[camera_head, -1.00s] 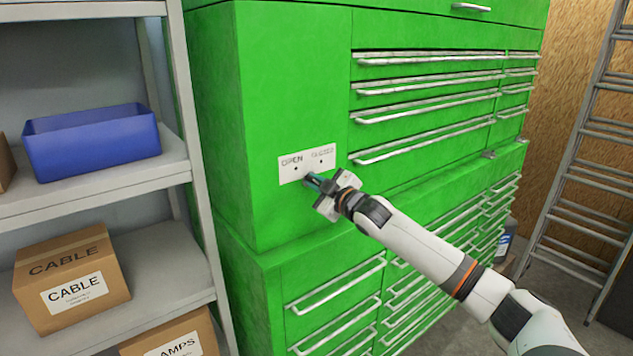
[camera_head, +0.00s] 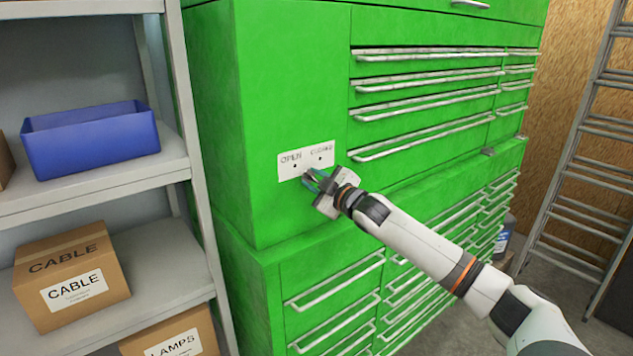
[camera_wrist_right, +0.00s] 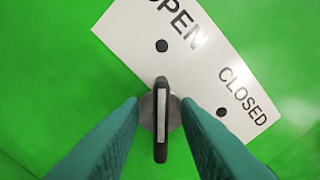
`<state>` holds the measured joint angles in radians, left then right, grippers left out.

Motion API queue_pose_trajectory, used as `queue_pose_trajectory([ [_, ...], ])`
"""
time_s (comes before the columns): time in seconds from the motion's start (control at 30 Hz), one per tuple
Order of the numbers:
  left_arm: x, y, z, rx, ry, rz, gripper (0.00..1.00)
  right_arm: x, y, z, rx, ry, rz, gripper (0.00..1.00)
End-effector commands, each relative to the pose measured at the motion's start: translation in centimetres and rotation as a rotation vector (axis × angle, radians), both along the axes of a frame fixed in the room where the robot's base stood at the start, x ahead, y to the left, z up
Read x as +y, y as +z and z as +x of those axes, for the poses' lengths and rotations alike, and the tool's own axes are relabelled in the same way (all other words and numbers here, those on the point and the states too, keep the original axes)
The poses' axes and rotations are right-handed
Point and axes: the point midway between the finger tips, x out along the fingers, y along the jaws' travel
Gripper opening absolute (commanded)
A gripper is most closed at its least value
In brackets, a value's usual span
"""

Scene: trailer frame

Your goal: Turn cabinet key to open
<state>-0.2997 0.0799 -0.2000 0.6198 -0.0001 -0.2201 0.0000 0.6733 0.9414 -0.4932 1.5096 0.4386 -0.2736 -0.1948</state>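The green cabinet (camera_head: 285,75) has a white label plate (camera_head: 306,160) marked OPEN and CLOSED, each word with a dark dot. The plate also shows tilted in the right wrist view (camera_wrist_right: 195,62). There the dark key (camera_wrist_right: 161,120) sits in a round grey lock, its edge in line with the OPEN dot. My right gripper (camera_head: 314,181) is at the lock just below the plate. Its teal fingers stand on both sides of the key, with a visible gap on each side. In the head view the gripper hides the key. My left gripper is in neither view.
A grey shelf (camera_head: 120,183) stands close on the left, with a blue bin (camera_head: 90,140) and cardboard boxes (camera_head: 72,275). Drawers with metal handles fill the cabinet's right and lower parts. A ladder (camera_head: 585,150) leans at the far right.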

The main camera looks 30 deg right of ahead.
Motion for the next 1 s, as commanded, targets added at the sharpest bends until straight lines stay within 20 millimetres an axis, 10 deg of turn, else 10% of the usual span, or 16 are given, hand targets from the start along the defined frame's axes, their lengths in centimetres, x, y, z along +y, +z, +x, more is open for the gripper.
queue_pose_trajectory([
  [1.0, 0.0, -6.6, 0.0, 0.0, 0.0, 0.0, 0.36, -1.0, -0.2, -11.8, 0.002, -0.001, -0.001, 0.29],
])
